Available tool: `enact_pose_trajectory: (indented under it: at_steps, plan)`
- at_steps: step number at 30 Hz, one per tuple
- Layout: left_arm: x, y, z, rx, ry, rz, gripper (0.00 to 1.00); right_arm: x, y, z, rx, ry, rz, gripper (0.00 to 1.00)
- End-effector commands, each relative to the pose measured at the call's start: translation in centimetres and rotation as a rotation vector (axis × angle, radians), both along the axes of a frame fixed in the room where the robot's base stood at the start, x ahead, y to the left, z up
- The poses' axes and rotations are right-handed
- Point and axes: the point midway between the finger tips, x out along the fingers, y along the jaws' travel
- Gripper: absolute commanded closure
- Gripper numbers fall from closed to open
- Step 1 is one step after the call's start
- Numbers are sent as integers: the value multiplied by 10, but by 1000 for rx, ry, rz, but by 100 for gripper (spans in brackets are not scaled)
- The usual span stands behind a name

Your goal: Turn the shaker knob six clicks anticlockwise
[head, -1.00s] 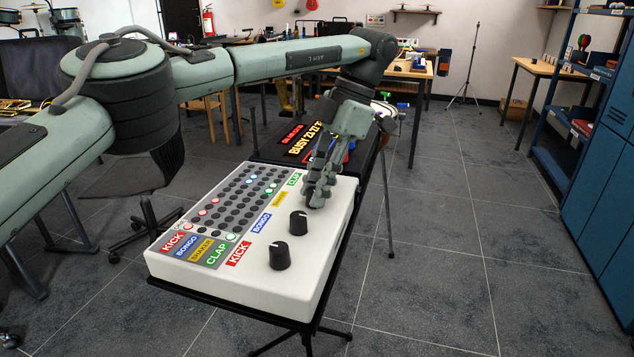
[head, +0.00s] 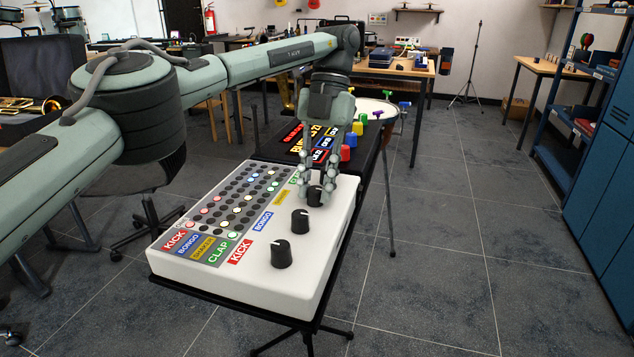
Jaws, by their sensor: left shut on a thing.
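The white drum machine (head: 245,278) sits on a black stand. Two black knobs show clear: one beside the red KICK label (head: 281,253), one beside the blue BONGO label (head: 300,221). The third, the shaker knob (head: 316,197), stands level with a small yellow label (head: 282,198). My left gripper (head: 317,195) reaches down from above and is shut on the shaker knob, one finger on each side of it. The fingers hide parts of the knob, so its pointer cannot be read. A partly covered green label (head: 294,180) lies behind the fingers. My right gripper is out of view.
Behind the machine is a black panel with lit lettering (head: 297,132) and coloured blocks (head: 346,153). A round drum (head: 372,107) stands beyond it. A blue shelf unit (head: 608,150) is at the right. The floor between is clear.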

Motion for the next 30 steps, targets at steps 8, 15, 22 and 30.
enact_pose_trajectory:
  at_steps: [8,15,22,30]
  plan:
    - [0,0,0,-1,-3,47,100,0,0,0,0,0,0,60]
    - [1,0,1,-1,-3,49,100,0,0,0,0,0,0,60]
    - [0,0,0,-1,-3,49,66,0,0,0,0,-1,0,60]
    - [0,0,0,0,-1,48,56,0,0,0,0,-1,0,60]
